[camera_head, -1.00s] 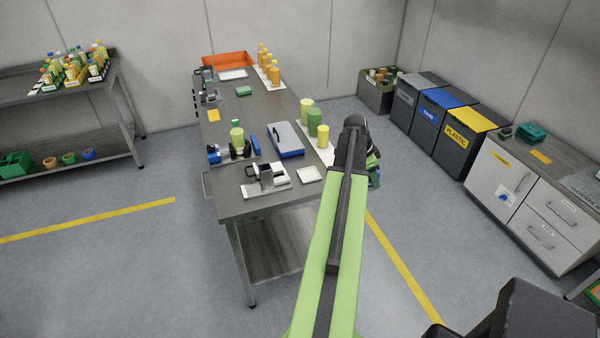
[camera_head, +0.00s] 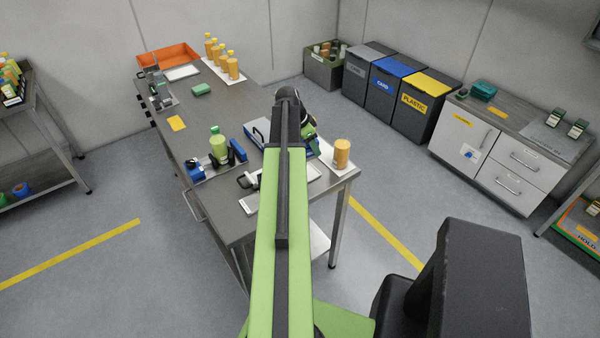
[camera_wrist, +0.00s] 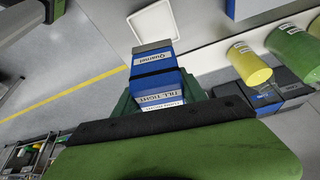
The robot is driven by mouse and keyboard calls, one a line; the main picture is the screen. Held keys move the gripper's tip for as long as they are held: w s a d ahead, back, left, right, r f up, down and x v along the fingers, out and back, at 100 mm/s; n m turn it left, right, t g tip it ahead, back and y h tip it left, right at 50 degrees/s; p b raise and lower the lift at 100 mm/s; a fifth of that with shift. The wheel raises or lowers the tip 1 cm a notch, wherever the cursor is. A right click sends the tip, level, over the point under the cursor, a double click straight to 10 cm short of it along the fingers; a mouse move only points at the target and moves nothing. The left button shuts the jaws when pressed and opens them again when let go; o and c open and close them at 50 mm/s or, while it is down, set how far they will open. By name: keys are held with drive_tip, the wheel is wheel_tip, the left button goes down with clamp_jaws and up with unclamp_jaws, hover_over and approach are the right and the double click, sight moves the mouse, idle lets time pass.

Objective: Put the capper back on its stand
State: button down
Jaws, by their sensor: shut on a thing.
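My gripper (camera_wrist: 158,92) is shut on a blue and grey block with white labels, one reading "TILL TIGHT", which appears to be the capper (camera_wrist: 155,68). Its green fingers lie on both sides of the block. In the head view my gripper (camera_head: 308,131) is above the table's right side, partly hidden by my arm, and the capper cannot be made out there. A white-based stand with a black upper part (camera_head: 247,181) is at the table's front, partly behind my arm. I cannot tell for sure whether it is the capper's stand.
An orange bottle (camera_head: 342,154) stands at the right edge. In the wrist view, a white tray (camera_wrist: 154,22) and a yellow cylinder (camera_wrist: 250,64) are close to the capper.

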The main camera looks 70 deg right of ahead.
drive_tip(key=shift+a, duration=0.25)
drive_tip(key=s+a+r+n+p, duration=0.1)
drive_tip(key=s+a+n, duration=0.1)
drive_tip(key=s+a, duration=0.55)
drive_tip(key=shift+h, duration=0.3)
drive_tip(key=w+d+f+b, duration=0.4)
drive_tip(key=w+d, duration=0.1)
drive_tip(key=w+d+f+b, duration=0.2)
drive_tip(key=w+d+f, duration=0.1)
drive_tip(key=shift+d+b, duration=0.1)
drive_tip(key=shift+b, duration=0.3)
drive_tip(key=shift+w+d+r, duration=0.1)
drive_tip(key=shift+w, duration=0.05)
wheel_tip(320, 180, down, 4)
drive_tip(key=b, duration=0.4)
drive_tip(key=shift+f, duration=0.25)
drive_tip(key=shift+r, duration=0.3)
drive_tip(key=shift+f, duration=0.25)
drive_tip(key=c, duration=0.6)
unclamp_jaws()
drive_tip(key=shift+r, duration=0.1)
drive_tip(key=shift+c, duration=0.2)
